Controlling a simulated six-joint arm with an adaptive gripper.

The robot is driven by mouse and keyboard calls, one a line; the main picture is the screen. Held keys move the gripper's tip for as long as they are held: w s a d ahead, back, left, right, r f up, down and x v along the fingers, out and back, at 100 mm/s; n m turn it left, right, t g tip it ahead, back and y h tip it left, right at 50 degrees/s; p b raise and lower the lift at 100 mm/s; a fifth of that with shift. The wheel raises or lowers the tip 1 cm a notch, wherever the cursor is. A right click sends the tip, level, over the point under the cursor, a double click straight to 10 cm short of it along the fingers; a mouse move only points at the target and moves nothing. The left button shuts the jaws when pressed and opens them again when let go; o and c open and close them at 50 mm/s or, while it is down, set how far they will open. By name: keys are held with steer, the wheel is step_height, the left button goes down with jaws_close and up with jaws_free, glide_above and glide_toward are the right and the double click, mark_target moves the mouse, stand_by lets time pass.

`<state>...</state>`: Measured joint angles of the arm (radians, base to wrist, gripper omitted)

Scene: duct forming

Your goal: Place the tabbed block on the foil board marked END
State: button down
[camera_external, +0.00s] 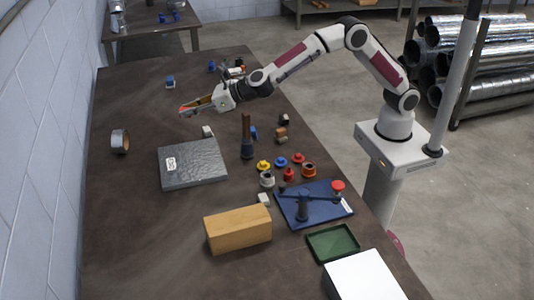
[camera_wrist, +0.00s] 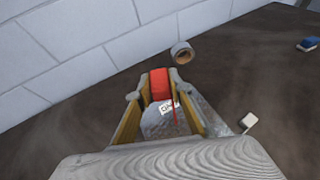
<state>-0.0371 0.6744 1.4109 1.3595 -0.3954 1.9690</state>
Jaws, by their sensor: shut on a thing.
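My gripper (camera_external: 198,106) is shut on a red block (camera_wrist: 160,84), held between its yellow-edged fingers in the wrist view. The block's red end shows at the fingertips in the external view (camera_external: 183,110). Its tab cannot be made out clearly. The foil board (camera_external: 200,168) is a grey, crinkled slab lying flat on the table, with a white label (camera_external: 171,163) at its left side; the lettering is too small to read surely. My gripper is above the table, beyond the board's far edge. In the wrist view the board (camera_wrist: 155,126) shows partly between the fingers.
A tape roll (camera_external: 120,141) stands left of the board. A small white block (camera_external: 208,131) lies at its far edge. A dark post with a brown handle (camera_external: 247,140) stands to its right. Several coloured knobs, a blue fixture (camera_external: 325,212) and a wooden block (camera_external: 238,229) are nearer.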

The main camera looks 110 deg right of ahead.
glide_above(197, 164)
step_height(197, 164, down, 11)
stand_by(0.5)
steer(key=shift+s+d, duration=0.1)
steer(key=shift+f, duration=3.1)
steer(key=shift+f, duration=1.85)
steer(key=shift+f, duration=0.1)
steer(key=c, duration=1.8)
jaws_free()
